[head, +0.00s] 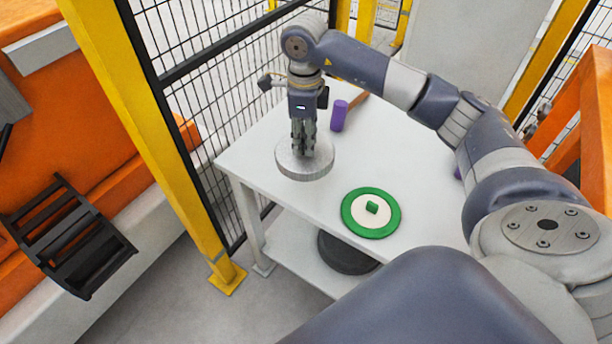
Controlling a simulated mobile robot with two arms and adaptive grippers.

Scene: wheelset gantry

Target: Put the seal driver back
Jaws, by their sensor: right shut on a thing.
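A round silver metal disc, which looks like the seal driver (291,169), is at the left part of the white table (262,137). My right gripper (306,150) points down over its middle and is shut on it, with the fingers hiding whatever part they grip. I cannot tell whether the disc rests on the tabletop or hangs just above it. My left gripper is not in view.
A green ring with a white middle and green knob (371,208) lies near the table's front edge. A purple cylinder (339,115) stands behind the disc, by a brown handle (358,98). A dark round object (345,255) is on the lower shelf. A yellow post (150,130) and mesh fence stand left.

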